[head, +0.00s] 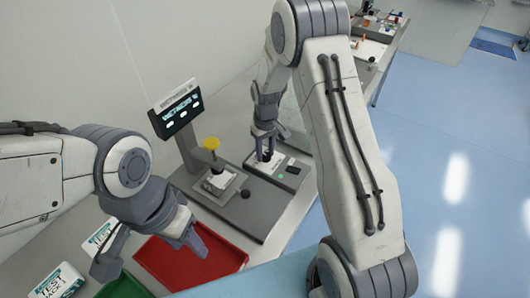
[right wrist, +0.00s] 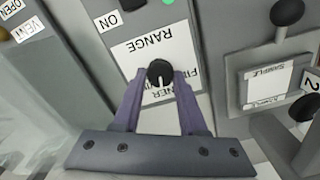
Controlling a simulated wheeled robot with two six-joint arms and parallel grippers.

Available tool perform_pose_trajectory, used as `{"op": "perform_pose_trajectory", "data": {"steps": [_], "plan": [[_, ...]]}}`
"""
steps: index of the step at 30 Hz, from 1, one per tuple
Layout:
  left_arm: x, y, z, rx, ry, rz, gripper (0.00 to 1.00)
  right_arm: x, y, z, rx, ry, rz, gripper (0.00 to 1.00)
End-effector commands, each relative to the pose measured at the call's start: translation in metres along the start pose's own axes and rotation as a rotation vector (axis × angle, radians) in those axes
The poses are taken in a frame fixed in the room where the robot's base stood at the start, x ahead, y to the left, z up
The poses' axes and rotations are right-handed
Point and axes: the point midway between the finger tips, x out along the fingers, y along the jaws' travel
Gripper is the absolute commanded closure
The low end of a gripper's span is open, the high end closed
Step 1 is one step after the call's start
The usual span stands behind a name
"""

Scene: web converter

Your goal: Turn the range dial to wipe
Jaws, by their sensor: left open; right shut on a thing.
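The range dial (right wrist: 160,72) is a black round knob with a white pointer line, seen in the right wrist view. It stands on a white label (right wrist: 158,48) reading RANGE, upside down in that view. The pointer faces the lower edge of the picture. Other label words beside the dial are partly hidden by my fingers. My right gripper (right wrist: 160,88) has its two purple-grey fingers on either side of the knob, shut on it. In the head view my right gripper (head: 265,148) reaches down onto the small panel. My left gripper (head: 148,252) is open and empty above the trays.
A tilted screen (head: 181,113) stands at the back. A red tray (head: 225,255) and a green tray (head: 125,287) are below my left gripper.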

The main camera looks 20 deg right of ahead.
Motion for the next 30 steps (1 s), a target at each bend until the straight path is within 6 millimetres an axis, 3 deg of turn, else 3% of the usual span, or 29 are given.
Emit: {"op": "perform_pose_trajectory", "data": {"steps": [18, 30], "plan": [[0.0053, -0.0004, 0.0003, 0.000, 0.000, 0.000, 0.50, -0.0005, 0.0018, 0.0005, 0.563, 0.000, 0.000, 1.00], [0.0066, -0.0005, 0.0004, 0.000, 0.000, 0.000, 0.50, -0.0007, 0.0021, 0.0011, 0.782, 0.000, 0.000, 1.00]]}}
